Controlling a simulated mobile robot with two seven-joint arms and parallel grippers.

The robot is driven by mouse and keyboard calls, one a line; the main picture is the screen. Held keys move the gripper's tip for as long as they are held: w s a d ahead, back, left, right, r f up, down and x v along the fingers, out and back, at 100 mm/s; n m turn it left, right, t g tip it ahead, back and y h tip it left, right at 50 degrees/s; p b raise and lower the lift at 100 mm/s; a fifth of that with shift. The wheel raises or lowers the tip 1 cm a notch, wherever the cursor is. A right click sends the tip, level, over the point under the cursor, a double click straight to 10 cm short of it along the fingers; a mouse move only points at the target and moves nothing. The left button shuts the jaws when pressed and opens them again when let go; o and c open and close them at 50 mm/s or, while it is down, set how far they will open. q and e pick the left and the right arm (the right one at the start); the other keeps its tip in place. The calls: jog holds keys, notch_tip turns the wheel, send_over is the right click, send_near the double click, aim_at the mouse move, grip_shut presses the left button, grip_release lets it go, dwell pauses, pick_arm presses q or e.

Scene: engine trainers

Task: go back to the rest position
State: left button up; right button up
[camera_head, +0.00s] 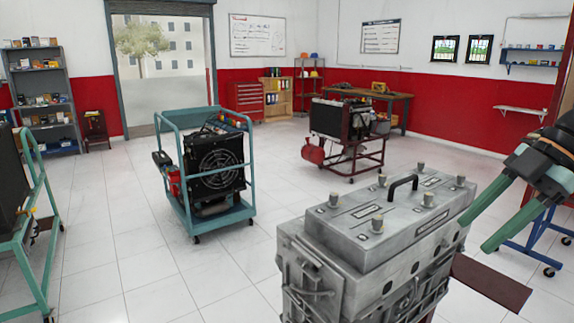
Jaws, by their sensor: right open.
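My right gripper (478,233) comes in from the right edge. Its dark body shows at the right, and two long green fingers point down and left. The fingers are apart, with nothing visible between them. They are beside the right end of a grey metal engine unit (330,240), which has a black handle (403,187) and several round knobs on its top cover. I cannot tell whether a finger touches the unit. My left gripper is not in view.
A teal wheeled frame with a radiator and fan (213,169) stands at centre left. Another teal frame (40,270) is at the left edge. A dark red engine stand (352,160) is farther back. The tiled floor between them is clear.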

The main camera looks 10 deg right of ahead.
notch_tip(320, 180, down, 31)
jog(key=w+d+m+t+y, duration=0.1)
jog(key=w+d+m+t, duration=0.15)
jog(key=m+t, duration=0.8)
jog(key=s+a+f+m+h, duration=0.2)
jog(key=s+a+f, duration=0.15)
jog(key=f, duration=0.35)
jog(key=s+a+f+m+h, duration=0.3)
jog(key=s+f, duration=0.2)
jog(key=f, duration=0.2)
jog(key=s+a+f+g, duration=0.1)
jog(key=s+a+f, duration=0.2)
jog(key=a, duration=0.3)
jog(key=s+a+f+m+g, duration=0.1)
jog(key=s+a+f+g, duration=0.1)
jog(key=s+a, duration=0.3)
jog(key=shift+a+f, duration=0.75)
jog(key=shift+a, duration=0.4)
jog(key=shift+m, duration=0.25)
